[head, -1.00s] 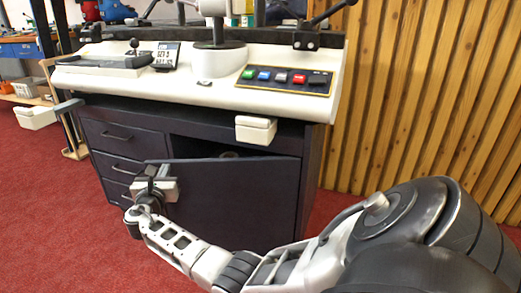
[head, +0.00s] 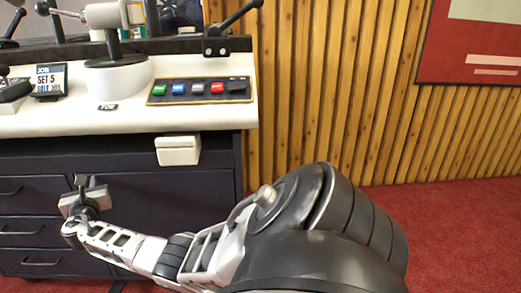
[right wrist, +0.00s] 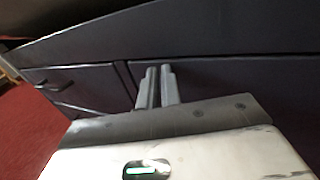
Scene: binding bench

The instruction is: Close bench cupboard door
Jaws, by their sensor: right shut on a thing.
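The dark cupboard door (head: 165,205) is at the right of the bench front in the head view, level or nearly level with the drawer fronts. It also shows in the right wrist view (right wrist: 250,85), with a thin seam between it and the drawers. My right gripper (head: 82,188) is at the door's left edge, near the top. In the right wrist view its fingers (right wrist: 160,87) are together against the door front, shut on the door handle, which they mostly hide. My left gripper is out of view.
Drawers (head: 35,225) stand left of the door. A small white box (head: 178,150) juts from the bench edge above it. The white benchtop (head: 120,122) carries a button panel (head: 200,90) and a sign (head: 49,80). Red carpet (head: 450,225) is clear at the right.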

